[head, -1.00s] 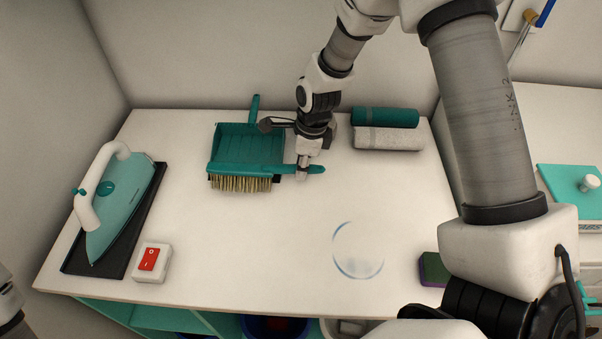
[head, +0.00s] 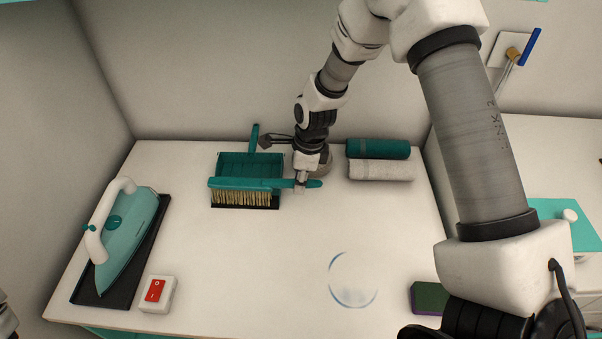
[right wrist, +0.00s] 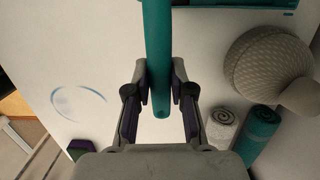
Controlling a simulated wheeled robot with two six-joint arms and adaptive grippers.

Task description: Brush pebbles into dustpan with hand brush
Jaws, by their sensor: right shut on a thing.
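My right gripper (head: 301,184) is shut on the handle of the teal hand brush (head: 235,183). The handle runs between the fingers in the right wrist view (right wrist: 157,60). The brush lies level across the front part of the teal dustpan (head: 250,163), its pale bristles pointing toward the front of the table. The pan's dark front lip shows just below the bristles. I cannot tell whether the bristles touch the pan. The pan's handle points to the back wall. I can make out no pebbles; the brush hides part of the pan. My left gripper is out of view.
An iron (head: 128,237) on a dark mat and a red switch (head: 156,291) stand at left. The table's middle is free.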

